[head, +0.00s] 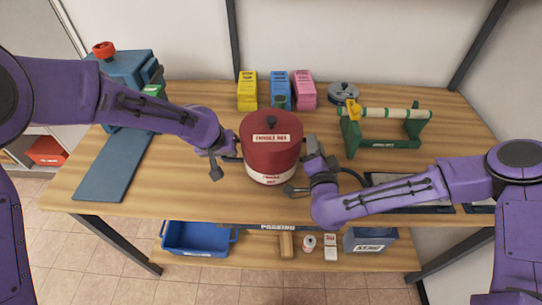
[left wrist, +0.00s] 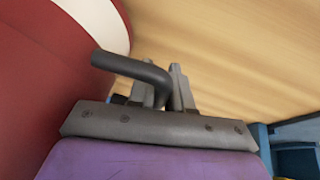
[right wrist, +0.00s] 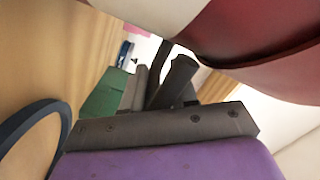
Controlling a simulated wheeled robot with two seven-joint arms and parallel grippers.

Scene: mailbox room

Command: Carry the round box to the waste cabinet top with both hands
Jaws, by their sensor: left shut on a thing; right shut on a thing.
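The round box (head: 271,155) is dark red with a white lower band, a black lid knob and labels with red lettering. It is upright at the middle of the packing table, and I cannot tell whether it touches the top. My left gripper (head: 236,156) is at its left side, shut on a dark bent handle (left wrist: 135,70) beside the red wall. My right gripper (head: 303,165) is at its right side, shut on the other dark handle (right wrist: 173,82). The box wall (right wrist: 255,35) fills the upper right of the right wrist view. I cannot make out a waste cabinet.
Yellow, blue and pink card stacks (head: 277,89) stand behind the box. A green roll stand (head: 385,130) is at the right, with a grey round tin (head: 343,92) behind it. A blue machine (head: 128,72) and slanted board (head: 112,168) are left. A blue bin (head: 198,237) sits below.

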